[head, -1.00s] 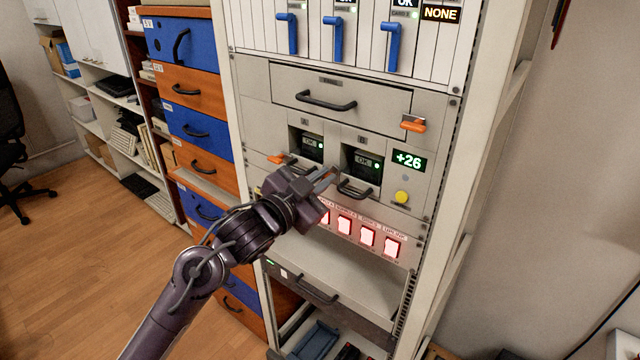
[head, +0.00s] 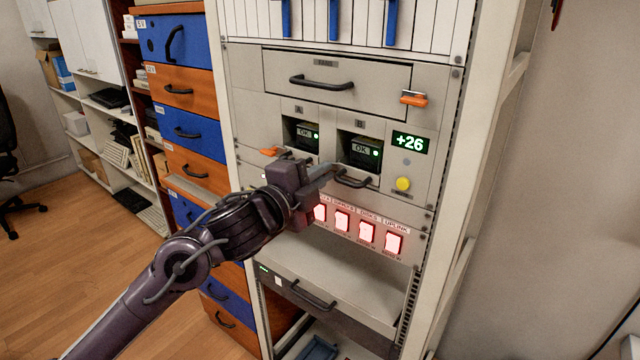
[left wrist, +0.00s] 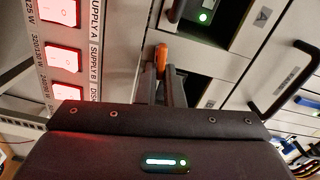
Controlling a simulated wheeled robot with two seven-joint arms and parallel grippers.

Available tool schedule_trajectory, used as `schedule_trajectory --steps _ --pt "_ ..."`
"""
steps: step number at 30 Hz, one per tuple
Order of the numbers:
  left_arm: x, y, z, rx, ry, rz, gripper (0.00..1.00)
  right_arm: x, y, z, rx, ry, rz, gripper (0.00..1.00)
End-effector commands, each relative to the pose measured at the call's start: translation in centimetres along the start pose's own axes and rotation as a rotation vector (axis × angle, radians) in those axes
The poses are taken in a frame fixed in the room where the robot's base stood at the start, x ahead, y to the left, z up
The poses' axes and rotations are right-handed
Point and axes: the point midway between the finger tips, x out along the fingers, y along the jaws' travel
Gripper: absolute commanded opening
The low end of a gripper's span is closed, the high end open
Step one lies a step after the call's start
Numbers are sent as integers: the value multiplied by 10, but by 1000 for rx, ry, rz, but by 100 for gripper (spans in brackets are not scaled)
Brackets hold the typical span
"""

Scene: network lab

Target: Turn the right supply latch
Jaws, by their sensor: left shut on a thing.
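My left gripper (head: 326,171) is at the lower left of supply bay B (head: 361,150). In the left wrist view its fingers (left wrist: 163,88) are shut on the orange right supply latch (left wrist: 162,57). In the head view the fingers mostly hide this latch. Bay B shows OK with a green light, and its black handle (head: 355,180) is just right of the fingertips. The left supply latch (head: 270,152), also orange, is apart from the gripper, below bay A (head: 306,134). My right gripper is not in view.
Lit red switches (head: 367,232) sit in a row just below the gripper. A yellow button (head: 403,184) and a +26 display (head: 410,143) are to the right. Another orange latch (head: 413,98) is beside the upper drawer (head: 335,80). Blue and orange drawers (head: 188,128) stand left of the rack.

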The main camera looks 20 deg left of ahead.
Motion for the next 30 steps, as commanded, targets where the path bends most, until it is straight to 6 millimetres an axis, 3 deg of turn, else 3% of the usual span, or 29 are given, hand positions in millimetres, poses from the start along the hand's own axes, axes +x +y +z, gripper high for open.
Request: schedule_trajectory --steps 12,28,30 --pt "0 6 1 179 -2 8 0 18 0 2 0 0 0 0" --pt "0 6 1 198 -1 7 0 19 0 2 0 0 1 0" --pt "0 5 1 197 -1 7 15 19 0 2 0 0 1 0"
